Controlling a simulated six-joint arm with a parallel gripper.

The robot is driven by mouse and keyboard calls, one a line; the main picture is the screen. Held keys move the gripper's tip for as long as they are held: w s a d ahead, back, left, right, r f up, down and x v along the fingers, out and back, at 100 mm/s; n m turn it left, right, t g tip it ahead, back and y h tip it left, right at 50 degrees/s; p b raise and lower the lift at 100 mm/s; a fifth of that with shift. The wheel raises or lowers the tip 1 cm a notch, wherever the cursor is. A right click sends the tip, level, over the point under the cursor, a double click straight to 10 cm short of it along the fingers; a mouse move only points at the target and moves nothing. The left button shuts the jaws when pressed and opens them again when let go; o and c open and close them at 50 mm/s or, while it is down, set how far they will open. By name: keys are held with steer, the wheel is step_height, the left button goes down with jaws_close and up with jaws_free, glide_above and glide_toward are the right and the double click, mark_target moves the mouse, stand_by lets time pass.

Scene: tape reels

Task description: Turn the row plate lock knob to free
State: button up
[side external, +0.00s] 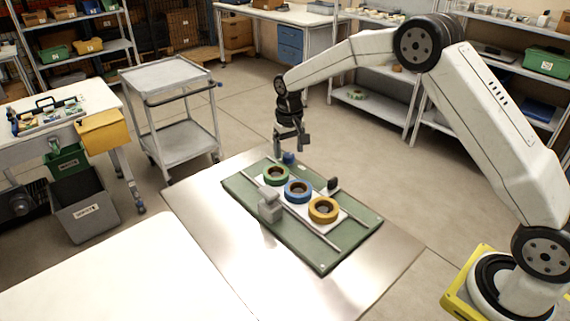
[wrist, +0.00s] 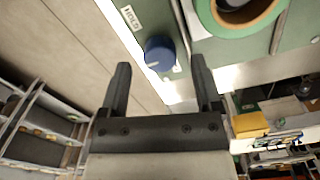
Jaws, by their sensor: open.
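The lock knob (wrist: 159,53) is round and blue with a pale pointer mark, on the edge of the green base board (side external: 240,193). It also shows in the side view (side external: 288,158). In the wrist view, the pointer mark lies at the knob's lower left. A label reading HOLD (wrist: 131,18) is at its upper left; a small label (wrist: 177,68) at its lower right is too small to read. My gripper (wrist: 160,64) is open and empty, its fingers to either side of the knob in that view. In the side view, my gripper (side external: 291,143) is just above the knob.
Green (side external: 276,175), blue (side external: 298,191) and yellow (side external: 323,210) tape reels stand in a row on a white plate between two metal rails. A grey block (side external: 270,207) and a small black knob (side external: 333,183) flank the row. The metal table around the board is clear.

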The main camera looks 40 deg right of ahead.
steer(key=shift+f, duration=0.85)
jaws_close()
